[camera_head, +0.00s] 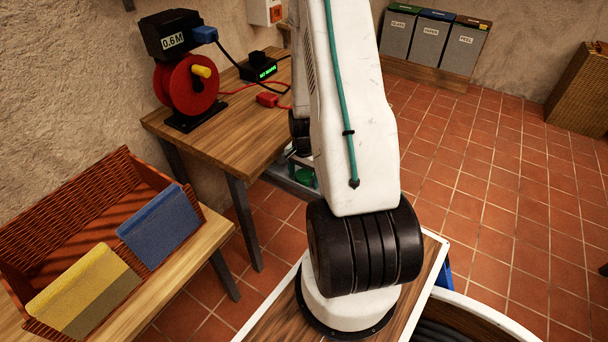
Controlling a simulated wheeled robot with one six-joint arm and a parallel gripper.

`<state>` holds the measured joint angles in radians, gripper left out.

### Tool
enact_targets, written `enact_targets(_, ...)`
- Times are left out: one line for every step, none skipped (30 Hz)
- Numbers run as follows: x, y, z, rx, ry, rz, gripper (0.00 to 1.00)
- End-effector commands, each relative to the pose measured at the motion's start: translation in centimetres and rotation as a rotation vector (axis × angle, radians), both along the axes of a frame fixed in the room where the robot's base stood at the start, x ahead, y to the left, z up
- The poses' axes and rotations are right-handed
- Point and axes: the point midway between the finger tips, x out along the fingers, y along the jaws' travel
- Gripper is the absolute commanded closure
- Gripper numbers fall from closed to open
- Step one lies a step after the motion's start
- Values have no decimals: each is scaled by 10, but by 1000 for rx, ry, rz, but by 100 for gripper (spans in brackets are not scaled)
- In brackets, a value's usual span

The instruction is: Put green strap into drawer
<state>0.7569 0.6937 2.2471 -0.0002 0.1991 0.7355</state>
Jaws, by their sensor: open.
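My arm's white links and black joint fill the middle of the view. My gripper's fingers do not show; they are hidden behind the arm or out of frame. A small bit of green (306,179) shows low beside the arm's left edge, mostly covered by it. I cannot tell whether it is the green strap. It is by a pale grey edge (290,184) low beside the wooden table, which I cannot identify as a drawer. No drawer can be made out clearly.
A wooden table (226,150) at left holds a red cable reel (176,92) and a black box with a green display (259,70). A wicker basket (70,205) with blue and yellow items stands nearer. Grey bins (432,40) line the far wall. Tiled floor at right is clear.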

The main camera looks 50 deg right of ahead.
Motion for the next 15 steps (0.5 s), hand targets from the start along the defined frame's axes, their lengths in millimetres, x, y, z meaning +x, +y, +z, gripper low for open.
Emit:
enact_targets(0,0,1,0,0,0,25)
enact_targets(0,0,3,-1,-1,0,25)
enact_targets(0,0,6,-1,-1,0,25)
enact_targets(1,-1,9,-2,-2,0,25)
enact_targets(1,-1,12,-3,-3,0,25)
enact_targets(1,-1,18,-3,-3,0,25)
enact_targets(1,-1,23,-3,-3,0,25)
enact_targets(1,-1,29,-4,-4,0,25)
enact_targets(1,-1,37,-4,-4,0,25)
enact_targets(1,-1,44,-5,-4,0,25)
enact_targets(1,-1,50,-5,-5,0,25)
enact_targets(1,-1,59,-5,-4,0,25)
enact_targets(1,-1,65,-5,-4,0,25)
enact_targets(1,-1,71,-4,-3,0,25)
enact_targets(1,-1,80,-4,-4,0,25)
